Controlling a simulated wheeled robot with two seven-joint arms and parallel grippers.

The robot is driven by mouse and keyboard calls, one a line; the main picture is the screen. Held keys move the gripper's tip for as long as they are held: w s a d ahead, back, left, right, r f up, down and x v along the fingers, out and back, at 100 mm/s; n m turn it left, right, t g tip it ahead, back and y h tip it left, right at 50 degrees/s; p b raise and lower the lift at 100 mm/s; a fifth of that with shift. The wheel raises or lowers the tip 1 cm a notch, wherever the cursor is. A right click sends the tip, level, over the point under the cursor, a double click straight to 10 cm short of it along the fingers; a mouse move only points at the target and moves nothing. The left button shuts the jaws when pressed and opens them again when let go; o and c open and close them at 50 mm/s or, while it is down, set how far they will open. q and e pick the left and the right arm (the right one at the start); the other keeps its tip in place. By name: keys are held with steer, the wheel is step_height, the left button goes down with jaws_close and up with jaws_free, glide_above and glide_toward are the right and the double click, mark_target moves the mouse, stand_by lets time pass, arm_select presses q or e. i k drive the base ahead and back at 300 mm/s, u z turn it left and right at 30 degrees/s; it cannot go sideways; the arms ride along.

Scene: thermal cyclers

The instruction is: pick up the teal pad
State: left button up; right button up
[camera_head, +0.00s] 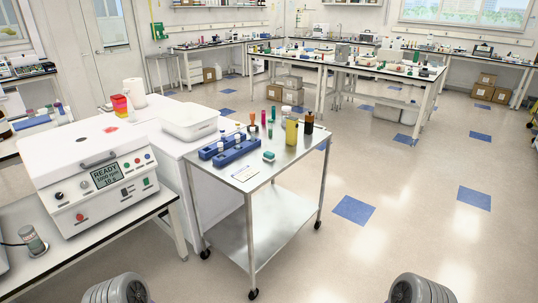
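A small teal block with a pale side, which looks like the teal pad (269,156), lies on the top of a steel cart (283,170). Neither of my grippers is in view; only grey rounded parts of my arms show at the bottom left and bottom right edges.
A white card (245,173) lies left of the pad; several tubes and a brown bottle (309,123) stand behind it. A white machine (92,172) and a white bin (188,121) are left of the cart. The floor to the right is open.

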mark_target(270, 156)
steer(key=z, duration=0.9)
steer(key=k, duration=0.15)
steer(key=u, duration=1.6)
steer(key=i, duration=1.4)
steer(key=z, duration=1.2)
steer(key=i, duration=0.65)
steer(key=z, duration=0.65)
